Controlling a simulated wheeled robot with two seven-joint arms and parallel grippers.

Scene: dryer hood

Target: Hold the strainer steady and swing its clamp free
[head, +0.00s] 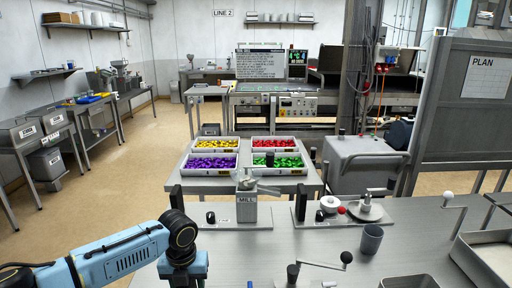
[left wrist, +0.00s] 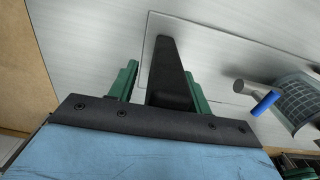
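My left gripper (left wrist: 163,85) has its two green fingers apart, one on each side of a dark upright post or handle (left wrist: 168,65). A gap shows beside the left finger; I cannot tell whether the right finger touches it. A curved mesh piece (left wrist: 290,100), which looks like the strainer, lies at the right edge of the left wrist view, partly cut off. A metal pin (left wrist: 243,87) and a blue tab (left wrist: 265,103), perhaps the clamp, sit at its near side. In the head view my left gripper (head: 184,268) is at the bottom left, its fingertips hidden. My right gripper is not in view.
The metal bench (head: 240,245) carries a mill (head: 246,208), a grey cup (head: 371,239), a crank handle (head: 346,258) and a white-lined tray (head: 492,262). A table behind holds trays of coloured pieces (head: 212,164).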

